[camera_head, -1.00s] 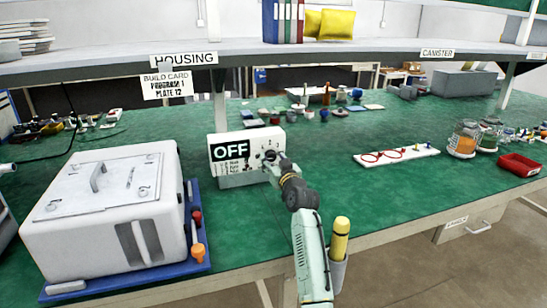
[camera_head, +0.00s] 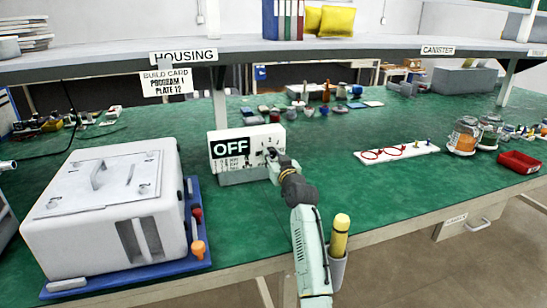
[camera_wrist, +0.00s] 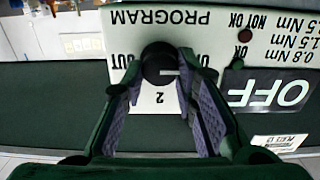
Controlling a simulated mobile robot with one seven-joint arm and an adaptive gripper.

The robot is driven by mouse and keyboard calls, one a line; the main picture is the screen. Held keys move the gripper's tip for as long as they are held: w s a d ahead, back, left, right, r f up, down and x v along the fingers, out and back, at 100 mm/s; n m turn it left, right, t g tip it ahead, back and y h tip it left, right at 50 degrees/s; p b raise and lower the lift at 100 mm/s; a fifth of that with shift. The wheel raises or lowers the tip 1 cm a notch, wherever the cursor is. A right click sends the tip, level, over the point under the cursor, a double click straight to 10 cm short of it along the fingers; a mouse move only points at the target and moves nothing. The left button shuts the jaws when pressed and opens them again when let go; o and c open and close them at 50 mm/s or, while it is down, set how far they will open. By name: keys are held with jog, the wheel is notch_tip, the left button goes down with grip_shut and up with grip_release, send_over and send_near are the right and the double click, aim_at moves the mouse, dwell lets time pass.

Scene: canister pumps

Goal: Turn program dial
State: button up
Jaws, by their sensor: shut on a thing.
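The white controller box (camera_head: 220,166) stands on the green bench and its dark display (camera_head: 231,147) reads OFF. My gripper (camera_head: 271,157) reaches the right part of its front face and hides the dial in the head view. In the wrist view, upside down, the black round program dial (camera_wrist: 158,55) sits below the word PROGRAM, with a 2 and OUT marks around it. My gripper (camera_wrist: 160,70) has its two padded fingers on either side of the dial, shut on it. The dial's pointer cannot be made out. A build card (camera_head: 166,84) reads program 1, plate 12.
A large white housing (camera_head: 105,205) on a blue base (camera_head: 195,240) stands left of the controller. A white board with red rings (camera_head: 397,151), jars (camera_head: 465,136) and a red tray (camera_head: 519,163) stand right. A shelf (camera_head: 330,48) spans above.

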grip_shut()
jog(key=shift+m, duration=0.3)
jog(key=m, duration=0.2)
jog(key=shift+m, duration=0.3)
jog(key=m, duration=0.5)
jog(key=shift+d, duration=0.1)
jog(key=shift+m+p, duration=0.3)
jog(key=shift+m, duration=0.1)
jog(key=o, duration=1)
grip_release()
